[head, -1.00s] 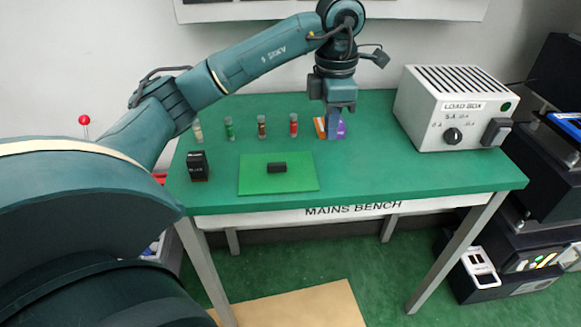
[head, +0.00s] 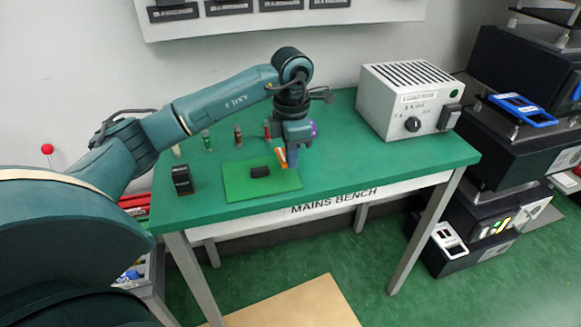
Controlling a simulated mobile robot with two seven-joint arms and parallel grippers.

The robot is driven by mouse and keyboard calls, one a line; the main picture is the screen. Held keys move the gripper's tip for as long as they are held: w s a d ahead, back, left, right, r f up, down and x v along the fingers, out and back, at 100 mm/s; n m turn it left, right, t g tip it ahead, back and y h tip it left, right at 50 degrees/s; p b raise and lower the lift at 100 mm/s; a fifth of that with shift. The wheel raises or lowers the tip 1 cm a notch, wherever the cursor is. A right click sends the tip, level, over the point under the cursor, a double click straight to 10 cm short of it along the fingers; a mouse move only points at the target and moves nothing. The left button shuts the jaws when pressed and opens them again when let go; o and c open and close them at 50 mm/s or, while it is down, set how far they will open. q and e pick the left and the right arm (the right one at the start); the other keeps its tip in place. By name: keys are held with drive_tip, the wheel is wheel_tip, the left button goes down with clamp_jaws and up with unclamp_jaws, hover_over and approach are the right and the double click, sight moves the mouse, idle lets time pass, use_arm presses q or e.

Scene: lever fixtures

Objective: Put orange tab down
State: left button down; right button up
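The orange tab (head: 280,158) is a small, slanted orange strip in the head view. It shows at the left side of my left gripper's fingers, above the far right part of the green mat (head: 237,191). My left gripper (head: 290,158) points down, with a blue-grey finger beside the tab, and appears shut on it. The fingers hide part of the tab, and I cannot tell whether it touches the mat. My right gripper is not in view.
A black block (head: 260,172) lies on the mat, left of my gripper. A dark box (head: 182,180) stands left of the mat. Several small vials stand behind it, and a purple item (head: 314,129) is partly behind my gripper. The load box (head: 408,103) stands at right.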

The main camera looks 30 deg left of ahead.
use_arm(q)
drive_tip(key=shift+f, duration=1.85)
drive_tip(key=shift+f, duration=0.1)
drive_tip(key=shift+f, duration=0.15)
drive_tip(key=c, duration=1.7)
unclamp_jaws()
